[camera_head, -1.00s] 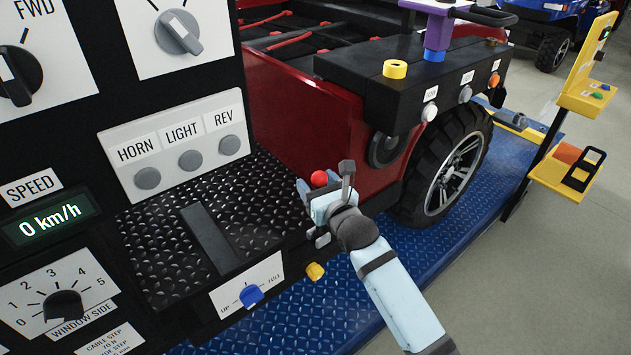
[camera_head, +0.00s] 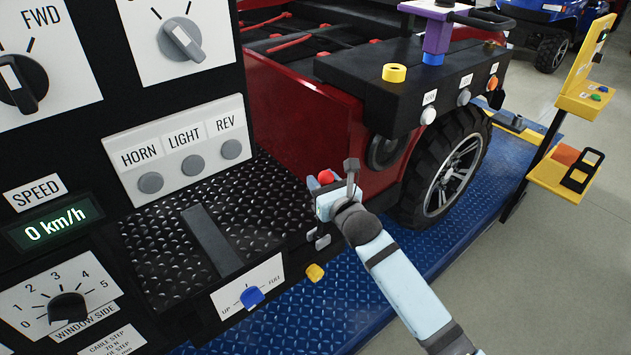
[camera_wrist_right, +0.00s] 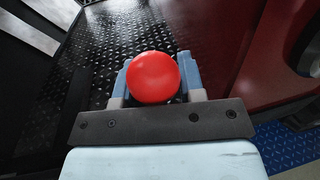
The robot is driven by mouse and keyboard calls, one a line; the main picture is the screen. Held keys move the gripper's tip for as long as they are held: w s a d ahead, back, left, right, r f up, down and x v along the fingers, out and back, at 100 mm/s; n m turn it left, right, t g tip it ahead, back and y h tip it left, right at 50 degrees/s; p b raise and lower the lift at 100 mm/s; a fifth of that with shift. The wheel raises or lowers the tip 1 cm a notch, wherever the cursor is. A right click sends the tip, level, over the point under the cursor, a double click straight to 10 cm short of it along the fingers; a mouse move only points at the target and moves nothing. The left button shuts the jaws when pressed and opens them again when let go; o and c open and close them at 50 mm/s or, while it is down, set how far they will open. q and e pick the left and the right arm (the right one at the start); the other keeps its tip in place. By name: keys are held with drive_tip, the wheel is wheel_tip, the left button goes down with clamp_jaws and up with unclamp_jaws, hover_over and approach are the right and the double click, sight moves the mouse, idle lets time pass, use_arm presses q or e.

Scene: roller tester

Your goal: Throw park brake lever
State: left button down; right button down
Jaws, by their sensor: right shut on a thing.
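The park brake lever's red ball knob (camera_head: 326,176) shows at the right edge of the black tread-plate floor, beside the red body panel. My right gripper (camera_head: 319,204) is at the lever, just below the knob, and is shut on it. In the right wrist view the red knob (camera_wrist_right: 153,77) sits between the light blue fingers of my right gripper (camera_wrist_right: 154,90) and hides part of the gap. The lever's shaft is hidden by the knob and gripper. My left gripper is out of view.
A dark pedal (camera_head: 212,240) stands left on the tread plate. A black tire (camera_head: 450,175) is to the right. The blue deck (camera_head: 330,312) has clear room.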

drive_tip(key=shift+m, duration=0.7)
drive_tip(key=shift+w+d+f+p, duration=0.2)
drive_tip(key=shift+w+d+p, duration=0.1)
drive_tip(key=shift+w+d, duration=0.5)
drive_tip(key=shift+w+d+f+p, duration=0.15)
drive_tip(key=shift+w+d+p, duration=0.25)
drive_tip(key=shift+d, duration=0.55)
drive_tip(key=shift+w, duration=0.1)
drive_tip(key=c, duration=0.7)
unclamp_jaws()
drive_tip(key=shift+d, duration=0.1)
drive_tip(key=shift+c, duration=0.2)
drive_tip(key=shift+f, duration=0.1)
drive_tip(key=v, duration=1.3)
drive_tip(key=shift+s+r+b, duration=0.25)
drive_tip(key=shift+s+b, duration=0.1)
drive_tip(key=shift+s, duration=0.1)
